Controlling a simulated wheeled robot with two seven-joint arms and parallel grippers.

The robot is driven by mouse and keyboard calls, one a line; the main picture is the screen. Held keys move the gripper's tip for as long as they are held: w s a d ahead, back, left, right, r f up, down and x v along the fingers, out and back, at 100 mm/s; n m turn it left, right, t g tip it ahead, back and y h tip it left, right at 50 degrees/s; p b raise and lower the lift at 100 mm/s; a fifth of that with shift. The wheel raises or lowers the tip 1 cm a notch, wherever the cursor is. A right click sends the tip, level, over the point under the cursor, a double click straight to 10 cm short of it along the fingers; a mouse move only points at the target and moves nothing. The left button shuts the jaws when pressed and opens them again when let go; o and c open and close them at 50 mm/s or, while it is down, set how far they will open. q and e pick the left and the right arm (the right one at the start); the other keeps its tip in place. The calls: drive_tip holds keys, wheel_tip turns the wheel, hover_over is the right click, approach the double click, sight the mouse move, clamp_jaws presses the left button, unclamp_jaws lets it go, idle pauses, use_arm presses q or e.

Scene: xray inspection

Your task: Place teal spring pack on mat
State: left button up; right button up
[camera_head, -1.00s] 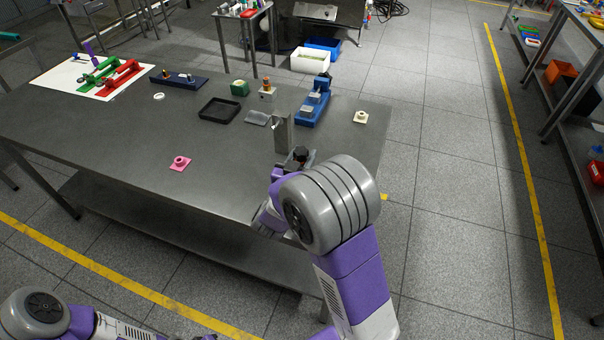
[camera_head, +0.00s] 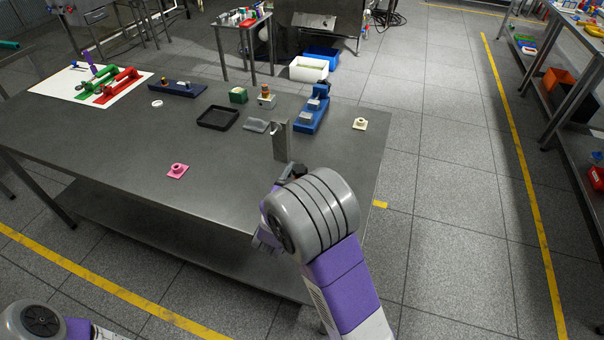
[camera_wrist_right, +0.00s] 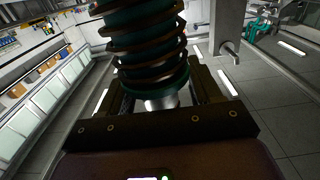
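In the right wrist view a teal spring pack (camera_wrist_right: 147,45) with dark coils around it and a silver stub at its lower end fills the upper middle. My right gripper (camera_wrist_right: 160,92) has a finger on each side of it and appears shut on it. In the head view my right wrist hides most of this gripper and the pack, near the table's right front. A white mat (camera_head: 52,84) lies at the table's far left, with green and red fixtures on it. My left arm shows only at the bottom left corner; its gripper is out of frame.
A grey metal stand (camera_head: 281,141) with a peg rises just beyond my right wrist. A black tray (camera_head: 217,127), a blue fixture (camera_head: 312,115), a dark blue rack (camera_head: 178,88) and a pink part (camera_head: 177,171) are on the table (camera_head: 110,140). The front left tabletop is clear.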

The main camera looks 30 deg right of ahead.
drive_tip(key=shift+r, duration=0.15)
drive_tip(key=shift+s+a, duration=0.2)
drive_tip(key=shift+a, duration=0.1)
drive_tip(key=p+v, duration=0.2)
drive_tip(key=v, duration=0.9)
drive_tip(key=shift+s, duration=0.15)
